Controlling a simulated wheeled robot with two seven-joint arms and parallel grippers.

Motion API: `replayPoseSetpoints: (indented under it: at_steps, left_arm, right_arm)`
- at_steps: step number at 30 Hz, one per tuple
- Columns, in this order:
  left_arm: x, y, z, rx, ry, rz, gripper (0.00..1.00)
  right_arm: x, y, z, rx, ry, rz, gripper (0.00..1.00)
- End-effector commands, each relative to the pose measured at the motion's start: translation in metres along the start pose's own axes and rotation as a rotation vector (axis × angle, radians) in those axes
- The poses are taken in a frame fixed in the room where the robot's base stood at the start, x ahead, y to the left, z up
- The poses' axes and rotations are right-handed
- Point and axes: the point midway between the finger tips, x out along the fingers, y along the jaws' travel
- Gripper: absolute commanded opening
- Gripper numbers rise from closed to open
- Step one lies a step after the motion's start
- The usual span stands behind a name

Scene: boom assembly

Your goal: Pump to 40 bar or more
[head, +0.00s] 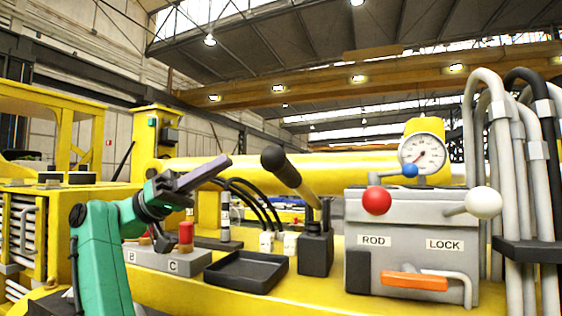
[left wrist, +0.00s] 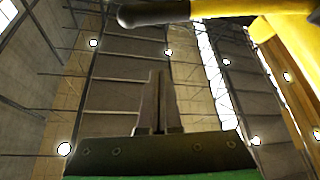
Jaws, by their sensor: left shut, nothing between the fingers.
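The pump stands on the yellow deck, with a black base block (head: 316,252) and a yellow lever whose black grip (head: 280,165) tilts up to the left. A round white gauge (head: 421,154) sits above the grey valve box; its red needle points to the lower left, and its numbers are too small to read. My left gripper (head: 222,165) is shut and empty, left of the black grip and apart from it. In the left wrist view its fingers (left wrist: 157,85) point up, and the black grip (left wrist: 150,13) crosses the top. My right gripper is not in view.
The grey valve box (head: 372,212) carries a red knob (head: 377,200), a white knob (head: 483,202) and an orange handle (head: 414,281). A black tray (head: 246,271) and a grey block (head: 150,257) marked B and C lie left of the pump. Thick hoses (head: 535,150) stand at the right.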

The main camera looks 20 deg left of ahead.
Motion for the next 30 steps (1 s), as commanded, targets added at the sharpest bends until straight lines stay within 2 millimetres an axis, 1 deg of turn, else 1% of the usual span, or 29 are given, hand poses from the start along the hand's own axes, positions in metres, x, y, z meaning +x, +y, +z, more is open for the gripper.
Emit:
replayPoseSetpoints:
  at_steps: [1,3,5,8,11,15,21,22,24,27,30]
  left_arm:
    - [0.0,0.0,0.0,0.0,0.0,0.0,0.0]
    - [0.001,0.0,0.0,0.0,0.0,0.0,0.0]
    - [0.003,0.0,0.0,-0.001,0.0,0.0,0.0]
    - [0.014,0.0,-0.002,-0.001,-0.001,0.0,0.0]
    - [0.033,0.001,-0.003,-0.001,-0.002,0.002,0.0]
    - [0.065,0.002,-0.004,-0.001,-0.001,0.002,0.0]
    - [0.106,0.001,-0.002,-0.003,0.0,0.002,0.0]
    - [0.1,-0.001,0.007,-0.003,0.002,-0.001,0.0]
    - [0.094,-0.001,0.02,-0.004,0.002,-0.002,0.0]
    - [0.09,0.0,0.031,-0.003,0.001,-0.001,0.0]
    - [0.088,0.0,0.037,-0.002,0.001,-0.001,0.0]
  right_arm:
    - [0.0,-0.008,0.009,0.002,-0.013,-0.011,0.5]
    - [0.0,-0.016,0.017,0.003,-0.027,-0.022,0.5]
    - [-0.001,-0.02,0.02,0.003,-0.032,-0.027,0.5]
    - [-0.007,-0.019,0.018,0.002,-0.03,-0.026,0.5]
    - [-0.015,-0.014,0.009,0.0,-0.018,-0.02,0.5]
    - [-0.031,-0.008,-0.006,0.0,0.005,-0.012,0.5]
    - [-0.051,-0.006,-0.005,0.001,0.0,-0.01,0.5]
    - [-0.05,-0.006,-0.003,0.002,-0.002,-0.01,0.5]
    - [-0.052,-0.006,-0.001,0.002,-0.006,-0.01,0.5]
    - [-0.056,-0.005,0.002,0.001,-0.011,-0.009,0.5]
    - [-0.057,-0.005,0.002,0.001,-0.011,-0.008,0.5]
